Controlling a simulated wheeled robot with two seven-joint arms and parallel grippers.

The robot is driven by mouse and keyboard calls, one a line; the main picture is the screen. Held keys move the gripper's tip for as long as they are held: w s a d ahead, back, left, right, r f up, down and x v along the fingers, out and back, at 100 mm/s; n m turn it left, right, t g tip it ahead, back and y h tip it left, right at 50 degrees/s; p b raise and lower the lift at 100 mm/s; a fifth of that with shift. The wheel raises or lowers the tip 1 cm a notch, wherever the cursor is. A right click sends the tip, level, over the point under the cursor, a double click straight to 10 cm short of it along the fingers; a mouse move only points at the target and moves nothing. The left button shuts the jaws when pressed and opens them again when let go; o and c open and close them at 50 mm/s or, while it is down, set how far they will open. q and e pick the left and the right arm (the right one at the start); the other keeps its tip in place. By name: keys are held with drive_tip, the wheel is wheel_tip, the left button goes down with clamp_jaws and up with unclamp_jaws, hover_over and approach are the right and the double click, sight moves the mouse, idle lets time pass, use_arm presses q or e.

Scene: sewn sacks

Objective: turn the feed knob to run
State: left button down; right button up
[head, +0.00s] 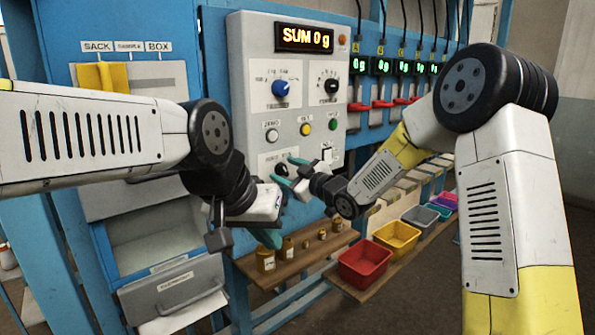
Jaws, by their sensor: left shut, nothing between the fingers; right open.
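The grey control panel (241,60) carries a blue knob (281,88) at upper left and a black knob (331,86) at upper right. A round black knob (281,171) sits low on the panel. The labels are too small to read, so I cannot tell which is the feed knob or its setting. My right gripper (290,173) is open, its teal fingers close to the low black knob; I cannot tell whether they touch it. My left gripper (267,238) is shut and empty, lower down, in front of the wooden shelf.
The display (304,38) reads SUM 0 g. White, yellow and green buttons (333,124) sit mid-panel. Small brown weights (265,260) stand on the wooden shelf (338,240). Red (364,279) and yellow bins (396,252) lie at lower right.

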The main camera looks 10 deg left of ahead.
drive_tip(key=shift+w+a, duration=0.1)
drive_tip(key=shift+w, duration=0.05)
clamp_jaws()
idle(0.4)
drive_tip(key=m, duration=0.5)
drive_tip(key=shift+w+d+m, duration=0.15)
drive_tip(key=shift+d+m, duration=0.05)
drive_tip(key=shift+m, duration=0.2)
drive_tip(key=m, duration=0.5)
drive_tip(key=shift+w+d+m, duration=0.1)
drive_tip(key=shift+w+m, duration=0.05)
drive_tip(key=shift+m, duration=0.55)
unclamp_jaws()
